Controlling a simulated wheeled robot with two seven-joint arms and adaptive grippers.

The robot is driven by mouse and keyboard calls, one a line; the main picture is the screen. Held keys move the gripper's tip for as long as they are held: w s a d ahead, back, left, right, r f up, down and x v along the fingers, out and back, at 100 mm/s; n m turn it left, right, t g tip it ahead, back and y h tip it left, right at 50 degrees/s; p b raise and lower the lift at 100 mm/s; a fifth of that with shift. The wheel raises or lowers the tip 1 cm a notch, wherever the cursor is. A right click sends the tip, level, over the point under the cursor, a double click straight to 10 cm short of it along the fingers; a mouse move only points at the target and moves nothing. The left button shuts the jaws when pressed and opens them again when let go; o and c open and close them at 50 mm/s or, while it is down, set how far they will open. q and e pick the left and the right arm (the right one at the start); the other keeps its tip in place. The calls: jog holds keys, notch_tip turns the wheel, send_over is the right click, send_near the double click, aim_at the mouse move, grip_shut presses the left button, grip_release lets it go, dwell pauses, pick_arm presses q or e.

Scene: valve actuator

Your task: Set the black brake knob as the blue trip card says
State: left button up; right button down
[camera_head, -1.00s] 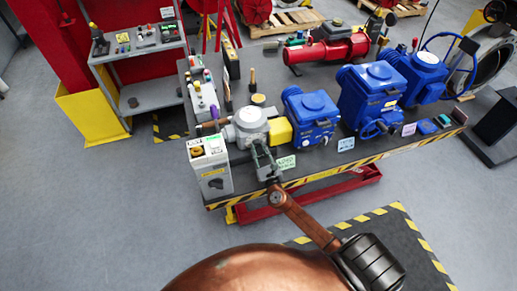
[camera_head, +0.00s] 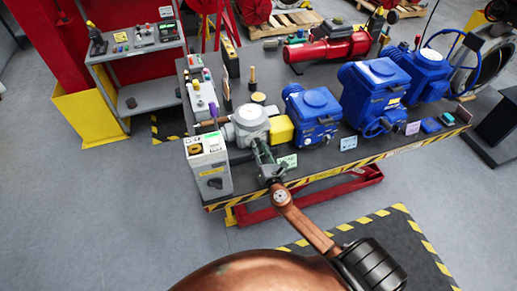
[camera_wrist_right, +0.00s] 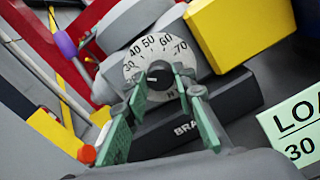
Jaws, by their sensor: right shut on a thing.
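The black brake knob (camera_wrist_right: 159,77) sits at the middle of a white round dial (camera_wrist_right: 150,64) numbered in tens; its white mark points left, near the 30. My right gripper (camera_wrist_right: 160,75) has its green fingers on either side of the knob and is shut on it. In the head view my right gripper (camera_head: 262,157) is at the front of the grey round-topped unit (camera_head: 248,119). The pale blue card (camera_head: 348,143) stands at the bench's front edge; its writing is too small to read. My left gripper is not in view.
A green card reading "LOA… 30" (camera_wrist_right: 296,130) stands close to the right of my gripper. A yellow block (camera_head: 281,131) and blue actuators (camera_head: 311,114) are to the right. A grey switch box (camera_head: 208,166) stands at the left.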

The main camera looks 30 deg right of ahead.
jog(key=shift+m, duration=0.3)
jog(key=c, duration=1.6)
grip_release()
jog(key=v, duration=1.2)
jog(key=shift+d, duration=0.1)
